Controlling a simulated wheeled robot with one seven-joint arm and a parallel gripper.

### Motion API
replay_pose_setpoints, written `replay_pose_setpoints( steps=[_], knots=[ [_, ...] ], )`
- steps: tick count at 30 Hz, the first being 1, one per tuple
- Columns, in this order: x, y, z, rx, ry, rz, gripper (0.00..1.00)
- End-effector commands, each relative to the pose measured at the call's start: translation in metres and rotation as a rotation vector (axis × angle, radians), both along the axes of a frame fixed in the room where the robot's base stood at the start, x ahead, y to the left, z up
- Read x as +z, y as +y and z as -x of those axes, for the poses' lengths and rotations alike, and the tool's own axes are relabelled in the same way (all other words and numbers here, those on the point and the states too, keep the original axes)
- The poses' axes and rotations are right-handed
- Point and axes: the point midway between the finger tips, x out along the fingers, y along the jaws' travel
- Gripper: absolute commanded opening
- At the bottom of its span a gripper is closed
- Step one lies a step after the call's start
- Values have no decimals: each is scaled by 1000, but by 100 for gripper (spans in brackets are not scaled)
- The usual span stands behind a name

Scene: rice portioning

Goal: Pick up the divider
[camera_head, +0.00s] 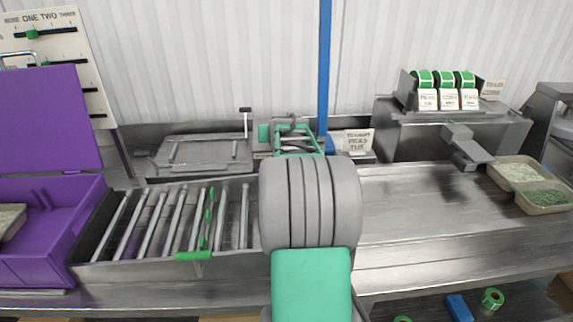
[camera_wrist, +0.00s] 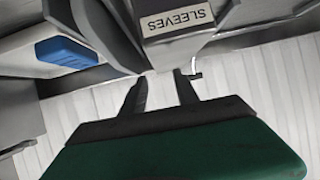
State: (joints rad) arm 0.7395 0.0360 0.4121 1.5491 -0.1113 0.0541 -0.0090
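A green piece (camera_head: 194,256) with thin upright green parts sits among the metal rollers at left centre in the head view. A teal frame-like thing (camera_head: 298,141) stands just beyond my arm. I cannot tell which of these, if either, is the divider. My gripper (camera_wrist: 163,88) shows in the wrist view as two dark fingers set apart, with nothing visible between them. The fingers are in front of a ribbed pale wall, near a box labelled SLEEVES (camera_wrist: 180,18). In the head view my arm covers the middle, and I cannot make out the fingertips.
A purple bin (camera_head: 40,240) stands at left. A label dispenser (camera_head: 450,130) with green rolls stands at back right. Trays of rice (camera_head: 518,169) and green food (camera_head: 546,199) lie at far right. A blue post (camera_head: 324,60) rises behind my arm. The right counter is mostly clear.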

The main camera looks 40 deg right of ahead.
Motion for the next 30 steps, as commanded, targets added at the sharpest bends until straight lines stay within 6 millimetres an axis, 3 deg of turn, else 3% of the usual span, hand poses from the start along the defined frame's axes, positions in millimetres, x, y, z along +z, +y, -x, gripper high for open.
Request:
replay_pose_setpoints(
  steps=[1,3,6,22,30],
  knots=[
    [-13,-29,4,-34,-30,19,36],
    [-14,-51,8,-58,-57,39,36],
    [-14,-65,5,-71,-71,49,36],
    [-37,-102,-43,-70,-69,48,36],
    [-40,-105,-47,-70,-70,49,36]
  ],
)
